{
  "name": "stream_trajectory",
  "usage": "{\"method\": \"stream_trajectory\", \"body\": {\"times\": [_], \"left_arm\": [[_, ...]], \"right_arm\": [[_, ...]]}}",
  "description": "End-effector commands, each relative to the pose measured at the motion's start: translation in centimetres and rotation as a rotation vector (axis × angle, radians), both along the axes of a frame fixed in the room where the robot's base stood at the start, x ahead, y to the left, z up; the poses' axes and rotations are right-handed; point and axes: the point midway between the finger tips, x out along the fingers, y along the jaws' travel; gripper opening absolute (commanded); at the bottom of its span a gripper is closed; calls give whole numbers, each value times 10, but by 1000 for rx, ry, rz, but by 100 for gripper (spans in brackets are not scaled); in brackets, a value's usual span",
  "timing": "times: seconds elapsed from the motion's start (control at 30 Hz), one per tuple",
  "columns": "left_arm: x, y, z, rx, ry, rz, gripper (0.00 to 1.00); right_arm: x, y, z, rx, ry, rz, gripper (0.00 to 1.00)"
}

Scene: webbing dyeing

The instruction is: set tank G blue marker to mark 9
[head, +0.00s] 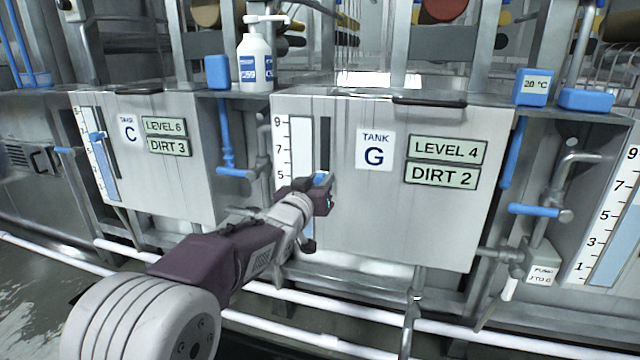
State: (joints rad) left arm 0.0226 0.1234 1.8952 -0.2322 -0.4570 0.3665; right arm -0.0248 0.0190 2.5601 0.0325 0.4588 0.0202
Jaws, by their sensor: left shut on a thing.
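Tank G (440,225) is the grey metal tank in the middle, with a "TANK G" label (375,150) on its front. Its white scale (299,145) is on the left of the front and shows 9, 7 and 5. Its lower marks are hidden behind my arm. A dark vertical slot (325,145) runs beside the scale. My left gripper (322,192) is at the slot, about level with mark 5 or slightly below. It is shut on the blue marker (320,179), of which only a small part shows. My right gripper is not in view.
Signs on tank G read LEVEL 4 (447,150) and DIRT 2 (442,176). Tank C (170,190) stands to the left with its own scale and blue marker (97,136). A white pump bottle (254,62) stands above. Blue-handled valves and pipes (535,210) flank tank G.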

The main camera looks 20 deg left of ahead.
Motion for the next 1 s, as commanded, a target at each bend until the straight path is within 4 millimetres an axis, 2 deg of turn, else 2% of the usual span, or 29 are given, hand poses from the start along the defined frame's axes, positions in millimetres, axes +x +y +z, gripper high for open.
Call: {"method": "stream_trajectory", "body": {"times": [0.03, 0.3, 0.4, 0.53, 0.9, 0.93, 1.0], "left_arm": [[0, 0, 27, 0, -5, -1, 0], [0, 0, 98, 0, -5, -1, 0], [0, 0, 117, 0, -6, -1, 0], [0, 0, 128, 0, -6, -1, 0], [0, 0, 131, -1, -13, -1, 0], [0, 0, 131, -1, -14, -2, 37], [0, 0, 130, -1, -12, -1, 50]], "right_arm": [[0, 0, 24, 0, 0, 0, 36], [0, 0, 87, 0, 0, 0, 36], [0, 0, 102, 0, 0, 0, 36], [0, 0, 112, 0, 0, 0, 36], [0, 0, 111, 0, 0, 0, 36], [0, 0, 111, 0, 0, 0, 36], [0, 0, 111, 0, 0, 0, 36]]}}
